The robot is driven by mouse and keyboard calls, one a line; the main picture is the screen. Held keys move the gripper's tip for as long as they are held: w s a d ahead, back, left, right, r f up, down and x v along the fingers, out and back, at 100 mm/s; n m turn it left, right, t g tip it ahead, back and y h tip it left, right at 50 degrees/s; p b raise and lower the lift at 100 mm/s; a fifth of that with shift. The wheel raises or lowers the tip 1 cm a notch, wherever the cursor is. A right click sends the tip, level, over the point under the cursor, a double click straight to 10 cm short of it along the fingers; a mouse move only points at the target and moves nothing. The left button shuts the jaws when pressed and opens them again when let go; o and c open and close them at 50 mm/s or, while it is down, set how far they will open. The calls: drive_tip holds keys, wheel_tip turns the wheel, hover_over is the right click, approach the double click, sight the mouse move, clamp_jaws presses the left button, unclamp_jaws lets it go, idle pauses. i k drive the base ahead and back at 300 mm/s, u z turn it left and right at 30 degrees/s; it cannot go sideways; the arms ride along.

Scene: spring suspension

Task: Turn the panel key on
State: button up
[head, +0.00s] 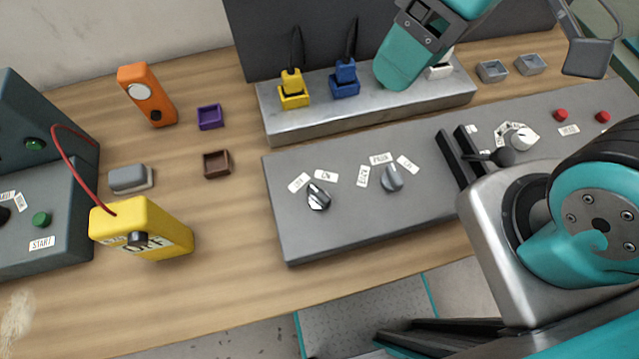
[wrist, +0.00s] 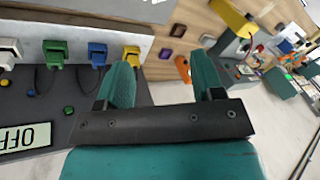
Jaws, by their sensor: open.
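On the grey sloped panel (head: 300,240), in the head view, a dark metallic turn knob (head: 318,197) sits beside two small labels, one reading ON. A grey knob (head: 392,178) to its right has several labels around it. I cannot tell for sure which of these is the key. My gripper's teal finger and dark bar show at the top of the head view (head: 408,62), over the plug shelf and well away from both knobs. In the wrist view my gripper (wrist: 163,72) is open, with nothing between its fingers. I cannot make out either knob there.
Yellow (head: 293,90) and blue (head: 345,78) plugs stand on the metal shelf behind the panel. A black lever (head: 503,157) rises from the panel near my arm. A yellow box (head: 145,228) and an orange device (head: 148,95) stand left. Wood left of the panel is partly clear.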

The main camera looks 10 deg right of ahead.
sight(318, 200)
drive_tip(key=z, duration=1)
drive_tip(key=k, duration=0.75)
drive_tip(key=u, duration=1.05)
